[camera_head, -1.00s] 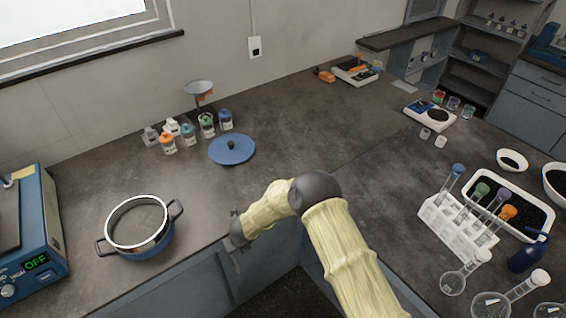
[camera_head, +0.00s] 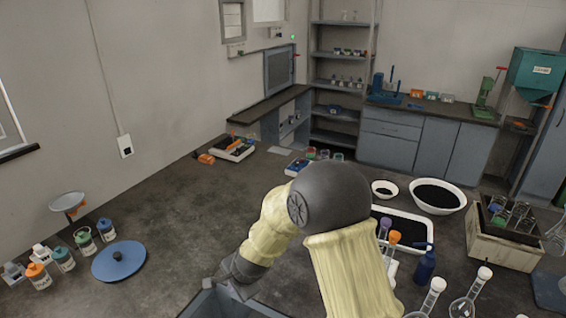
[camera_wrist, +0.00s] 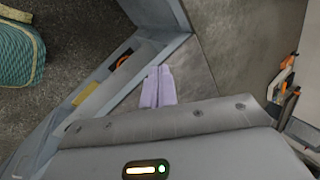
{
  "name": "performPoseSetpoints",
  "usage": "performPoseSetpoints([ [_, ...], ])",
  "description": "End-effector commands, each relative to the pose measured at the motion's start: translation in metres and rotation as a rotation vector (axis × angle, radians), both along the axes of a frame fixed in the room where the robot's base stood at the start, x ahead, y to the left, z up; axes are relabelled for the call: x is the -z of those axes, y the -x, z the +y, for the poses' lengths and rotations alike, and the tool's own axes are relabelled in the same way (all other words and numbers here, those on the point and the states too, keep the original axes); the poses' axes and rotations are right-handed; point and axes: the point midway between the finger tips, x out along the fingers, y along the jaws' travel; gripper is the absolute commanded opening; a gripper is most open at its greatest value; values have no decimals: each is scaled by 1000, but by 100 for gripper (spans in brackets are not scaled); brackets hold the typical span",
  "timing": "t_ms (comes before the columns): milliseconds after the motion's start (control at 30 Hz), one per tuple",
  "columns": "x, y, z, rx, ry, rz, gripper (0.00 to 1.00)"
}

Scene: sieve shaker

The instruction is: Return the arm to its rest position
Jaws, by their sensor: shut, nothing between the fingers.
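My arm, in a pale yellow sleeve with dark grey joints, bends over the front edge of the bench (camera_head: 180,227) in the head view. My gripper (camera_head: 226,292) hangs low at that edge, partly cut off by the arm and small in this view. In the wrist view the two lilac fingers of my gripper (camera_wrist: 158,86) are together with nothing between them. They are over a grey-blue frame or drawer edge (camera_wrist: 170,48) and grey surface.
A blue round lid (camera_head: 119,262) and several small bottles (camera_head: 82,240) stand at the left. A black-filled white tray (camera_head: 405,229), a blue bottle (camera_head: 425,265) and glass flasks (camera_head: 463,306) stand right of my arm. The bench middle is clear.

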Motion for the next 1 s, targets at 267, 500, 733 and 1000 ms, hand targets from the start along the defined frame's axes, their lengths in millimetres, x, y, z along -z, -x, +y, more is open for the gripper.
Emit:
performPoseSetpoints([
  [267, -57, 34, -134, -330, 247, -97, 0],
  [500, -87, 100, -236, -600, 452, -91, 0],
  [733, -96, 148, -283, -758, 551, -54, 0],
  [1000, -95, 151, -285, -771, 556, -50, 0],
])
